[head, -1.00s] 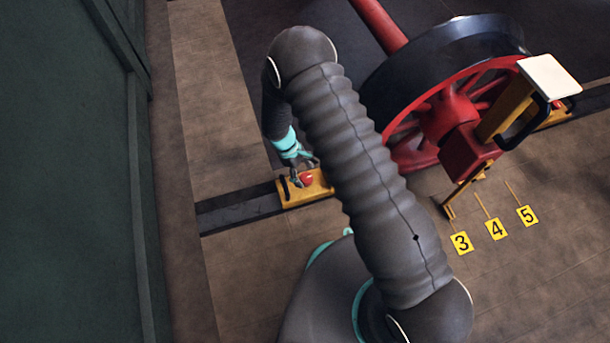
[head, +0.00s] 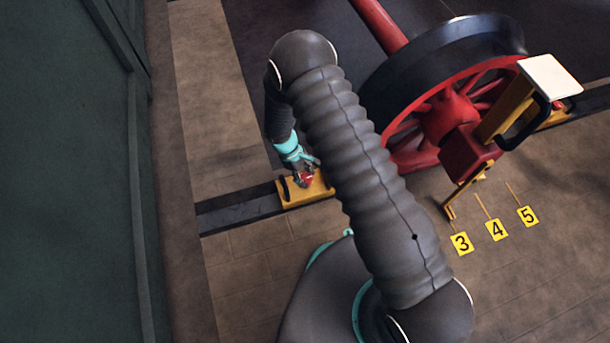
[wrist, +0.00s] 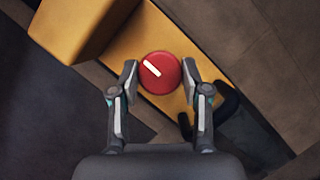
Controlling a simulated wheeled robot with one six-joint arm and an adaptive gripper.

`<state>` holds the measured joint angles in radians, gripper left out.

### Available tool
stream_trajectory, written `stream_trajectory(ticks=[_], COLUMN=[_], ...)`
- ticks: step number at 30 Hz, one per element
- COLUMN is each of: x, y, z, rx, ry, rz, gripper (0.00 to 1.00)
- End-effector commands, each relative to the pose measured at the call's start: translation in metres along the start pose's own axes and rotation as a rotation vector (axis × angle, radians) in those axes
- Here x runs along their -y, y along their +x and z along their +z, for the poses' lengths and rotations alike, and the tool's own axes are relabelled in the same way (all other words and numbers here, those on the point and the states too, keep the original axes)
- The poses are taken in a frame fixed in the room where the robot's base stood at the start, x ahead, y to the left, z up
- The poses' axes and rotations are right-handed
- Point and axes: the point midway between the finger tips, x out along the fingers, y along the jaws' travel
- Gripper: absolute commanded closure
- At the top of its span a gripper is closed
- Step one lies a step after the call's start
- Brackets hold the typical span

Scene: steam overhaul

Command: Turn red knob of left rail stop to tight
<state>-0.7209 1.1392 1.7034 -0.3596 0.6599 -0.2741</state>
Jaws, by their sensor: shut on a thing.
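The left rail stop is a yellow block (head: 289,194) on the dark rail, left of the wheel in the head view. Its red knob (wrist: 159,74) is round with a white line that points to the upper left in the wrist view. In the head view the knob (head: 306,180) is partly hidden by my fingers. My gripper (wrist: 160,76) has one finger on each side of the knob and is shut on it. The yellow body of the stop (wrist: 128,39) also shows in the wrist view, with a raised block at the upper left.
A large red and black wheel (head: 440,110) stands on the rail to the right of my arm. Yellow number plates 3, 4 and 5 (head: 496,229) lie on the floor. A dark green wall (head: 65,180) is at the left. A black handle (wrist: 227,100) is beside my right finger.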

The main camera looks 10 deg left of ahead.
Motion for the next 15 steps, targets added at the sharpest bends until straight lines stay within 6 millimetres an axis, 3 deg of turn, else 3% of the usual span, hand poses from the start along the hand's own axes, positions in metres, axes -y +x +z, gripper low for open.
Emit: stream_trajectory(ticks=[15], x=[-0.0021], y=[0.0025], z=[-0.0001], rx=[0.001], ry=[0.306], rz=[-0.128], gripper=[0.88])
